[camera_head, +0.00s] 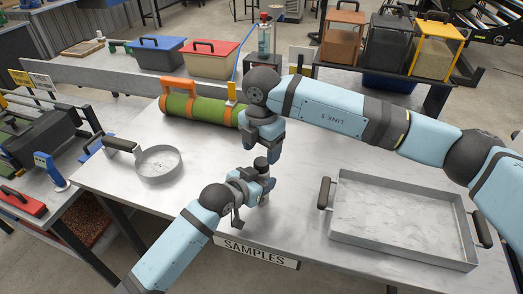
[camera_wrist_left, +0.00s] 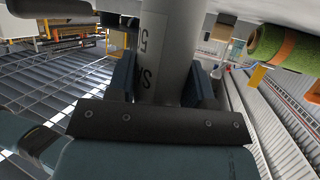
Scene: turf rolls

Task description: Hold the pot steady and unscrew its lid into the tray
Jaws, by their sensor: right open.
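The pot (camera_wrist_left: 160,62) is a grey cylinder with black lettering, upright between the fingers of my left gripper in the left wrist view. My left gripper (camera_head: 256,186) is shut on it at the middle of the bench in the head view, where the gripper hides most of the pot. The dark lid (camera_head: 261,163) shows on top. My right gripper (camera_head: 262,148) is open, pointing down just above the lid; whether its fingers touch the lid I cannot tell. The grey tray (camera_head: 400,254) with dark handles lies empty on the right of the bench.
A green turf roll (camera_head: 195,109) with orange straps lies behind my grippers. A round pan (camera_head: 158,163) with a handle stands at the left. A SAMPLES sign (camera_head: 256,252) is on the front edge. Bench surface between pan and pot is clear.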

